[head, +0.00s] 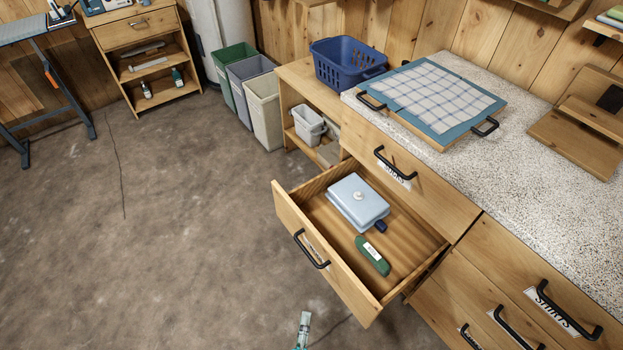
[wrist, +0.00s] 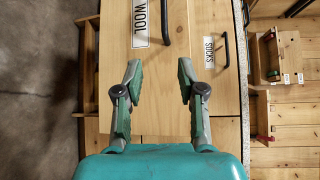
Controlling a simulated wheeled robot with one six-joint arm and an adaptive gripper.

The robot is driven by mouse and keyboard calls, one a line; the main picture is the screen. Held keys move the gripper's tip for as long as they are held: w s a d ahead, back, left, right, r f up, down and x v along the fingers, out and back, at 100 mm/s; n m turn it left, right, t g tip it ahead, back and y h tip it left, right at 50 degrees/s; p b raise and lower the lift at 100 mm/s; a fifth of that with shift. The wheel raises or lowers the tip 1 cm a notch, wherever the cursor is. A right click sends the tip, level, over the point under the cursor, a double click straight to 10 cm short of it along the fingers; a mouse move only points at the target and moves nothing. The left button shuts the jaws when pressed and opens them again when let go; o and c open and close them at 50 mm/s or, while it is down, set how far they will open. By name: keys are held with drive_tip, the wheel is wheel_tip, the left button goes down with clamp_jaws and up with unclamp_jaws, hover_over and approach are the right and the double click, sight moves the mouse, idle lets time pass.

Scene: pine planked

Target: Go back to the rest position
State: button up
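My gripper (wrist: 159,72) shows in the wrist view with its two green-and-grey fingers spread apart and nothing between them. It faces wooden drawer fronts: one labelled WOOL (wrist: 140,22) and one labelled SOCKS (wrist: 209,52), each with a black handle. I cannot tell how far the fingers are from the wood. In the head view only a small green-and-grey piece, apparently part of my gripper (head: 303,330), shows at the bottom edge, in front of the open drawer (head: 330,262) and apart from it. Most of my arm is out of the head view.
The pulled-out drawer holds a light blue lidded box (head: 357,200) and a green object (head: 372,255). It juts over the floor from the speckled counter (head: 530,170). A blue basket (head: 345,65) and bins (head: 265,110) stand behind. The floor (head: 160,240) at left is clear.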

drive_tip(key=s+d+r+n+t+y, duration=0.1)
drive_tip(key=s+d+r+n+t, duration=0.1)
drive_tip(key=d+r+n, duration=0.35)
drive_tip(key=s+d+r+n+t+y, duration=0.1)
drive_tip(key=s+d+r+n+y, duration=0.15)
drive_tip(key=d+r, duration=0.5)
drive_tip(key=s+d+r+n+g, duration=0.2)
drive_tip(key=s+d+r+n, duration=0.1)
drive_tip(key=s+r+n, duration=0.3)
drive_tip(key=s+d+r+n+g+h, duration=0.1)
drive_tip(key=s+d+r+n+g, duration=0.1)
drive_tip(key=s+d+r+n, duration=0.2)
drive_tip(key=s+r+n, duration=0.3)
drive_tip(key=s, duration=0.3)
drive_tip(key=shift+s+d+r+g, duration=0.2)
drive_tip(key=shift+s+g, duration=0.1)
drive_tip(key=shift+s, duration=0.1)
drive_tip(key=shift+d, duration=0.1)
